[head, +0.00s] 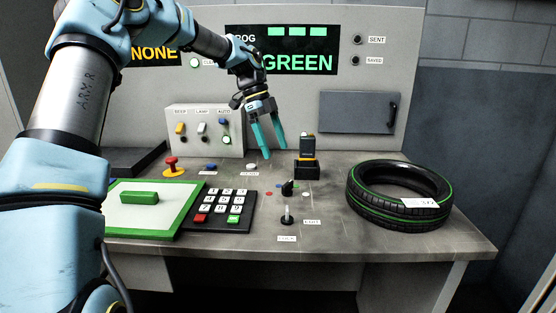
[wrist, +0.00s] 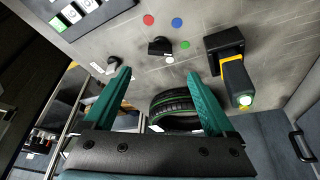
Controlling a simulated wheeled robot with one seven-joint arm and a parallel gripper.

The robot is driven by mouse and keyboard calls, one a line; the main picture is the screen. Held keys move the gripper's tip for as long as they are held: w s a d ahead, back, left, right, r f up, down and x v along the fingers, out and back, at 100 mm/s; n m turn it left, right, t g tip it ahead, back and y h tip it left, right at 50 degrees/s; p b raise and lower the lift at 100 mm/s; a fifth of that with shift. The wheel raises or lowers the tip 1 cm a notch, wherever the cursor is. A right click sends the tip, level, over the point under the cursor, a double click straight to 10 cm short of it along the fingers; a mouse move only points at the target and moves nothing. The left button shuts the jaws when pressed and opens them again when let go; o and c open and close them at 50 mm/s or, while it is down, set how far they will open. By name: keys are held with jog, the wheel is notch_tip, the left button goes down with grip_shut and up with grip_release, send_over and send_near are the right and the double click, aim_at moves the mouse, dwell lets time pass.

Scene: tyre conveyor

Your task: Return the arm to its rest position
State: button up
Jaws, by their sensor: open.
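My arm (head: 80,90) reaches in from the left of the head view, over the bench and in front of the panel. My gripper (head: 267,154) points down with its two teal fingers spread apart and nothing between them. It hangs above the bench, just left of a black holder (head: 306,170). The teal fingers also show in the wrist view (wrist: 160,88), open, with the tyre (wrist: 174,108) visible in the background between them.
A black tyre (head: 398,193) with green stripes lies on the bench's right. A keypad (head: 222,208), a green-framed pad (head: 150,222), a red button (head: 171,164), a black knob (head: 288,188) and a switch box (head: 205,140) stand around. The display (head: 297,63) reads GREEN.

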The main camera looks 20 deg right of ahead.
jog(key=shift+r, duration=0.2)
dwell(0.3)
